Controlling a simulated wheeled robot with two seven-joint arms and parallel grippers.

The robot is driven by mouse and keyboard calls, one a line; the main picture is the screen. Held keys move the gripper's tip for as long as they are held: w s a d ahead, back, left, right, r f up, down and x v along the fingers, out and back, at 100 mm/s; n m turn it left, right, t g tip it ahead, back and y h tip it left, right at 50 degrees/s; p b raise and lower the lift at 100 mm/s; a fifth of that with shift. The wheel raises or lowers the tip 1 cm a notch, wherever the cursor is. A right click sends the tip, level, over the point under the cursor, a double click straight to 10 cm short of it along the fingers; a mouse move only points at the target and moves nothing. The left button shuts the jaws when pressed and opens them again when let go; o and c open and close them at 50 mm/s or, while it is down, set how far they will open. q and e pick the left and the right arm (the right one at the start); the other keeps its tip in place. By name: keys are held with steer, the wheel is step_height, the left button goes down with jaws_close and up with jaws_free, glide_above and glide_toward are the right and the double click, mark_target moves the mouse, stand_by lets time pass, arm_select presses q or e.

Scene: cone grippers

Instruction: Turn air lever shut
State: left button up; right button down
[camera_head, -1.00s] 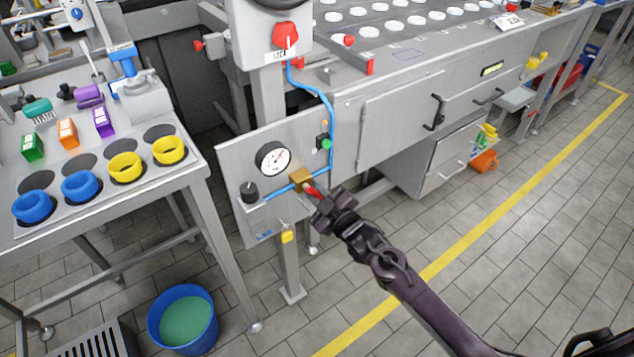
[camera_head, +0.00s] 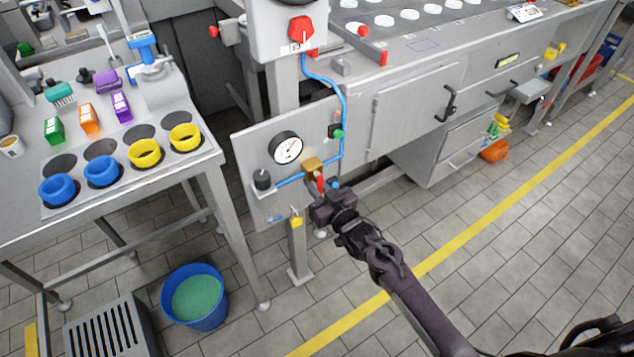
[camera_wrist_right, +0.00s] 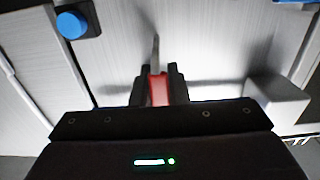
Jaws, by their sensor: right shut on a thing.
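The air lever (camera_head: 320,182) is a red handle below a brass valve body (camera_head: 312,166) on the grey panel, in line with the blue air hose. In the head view it points down, slightly to the right. My right gripper (camera_head: 329,193) is at the lever's lower end and covers part of it. In the right wrist view the red lever (camera_wrist_right: 158,90) lies between the two dark fingers (camera_wrist_right: 158,86), which are shut on it. My left gripper is not in view.
A table with coloured rings (camera_head: 185,137) stands left, with a blue bucket (camera_head: 195,297) on the floor.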

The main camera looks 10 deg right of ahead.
mark_target(320, 191)
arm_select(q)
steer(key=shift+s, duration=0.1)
arm_select(e)
steer(key=shift+f, duration=0.1)
steer(key=c, duration=1.4)
jaws_free()
steer(key=v, duration=0.7)
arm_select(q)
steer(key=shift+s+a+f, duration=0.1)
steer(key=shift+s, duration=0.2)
arm_select(e)
steer(key=shift+s+d, duration=0.1)
steer(key=shift+s, duration=0.3)
